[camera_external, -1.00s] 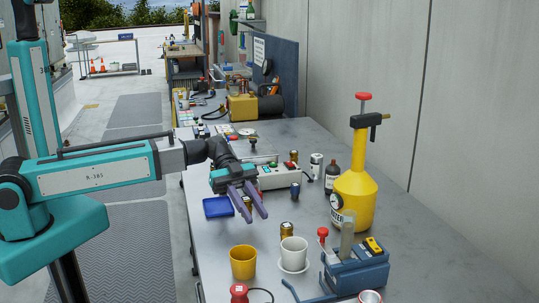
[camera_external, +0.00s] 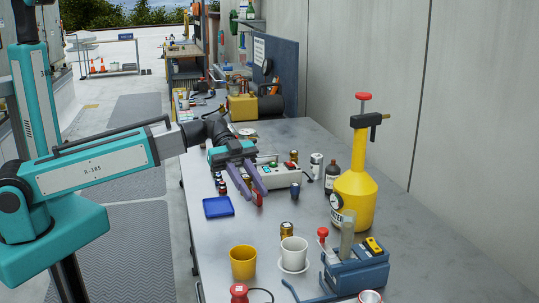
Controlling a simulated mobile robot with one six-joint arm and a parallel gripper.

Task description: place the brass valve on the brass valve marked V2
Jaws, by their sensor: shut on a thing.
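My gripper (camera_external: 252,196), with purple fingers, is over the left part of the grey bench in the external view. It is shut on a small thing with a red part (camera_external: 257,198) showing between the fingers. This seems to be the brass valve, but its body is mostly hidden by the fingers. A small brass-coloured piece (camera_external: 287,229) stands upright on the bench behind the white cup, and a similar one (camera_external: 293,156) is farther back. The V2 mark is too small to read on anything.
The grey bench (camera_external: 205,262) carries a blue tray (camera_external: 218,207) left of my gripper and a control box with coloured buttons (camera_external: 278,176) close behind it. A yellow cup (camera_external: 243,262), white cup (camera_external: 294,253), blue vise (camera_external: 357,271) and yellow pump (camera_external: 354,199) stand nearer or to the right.

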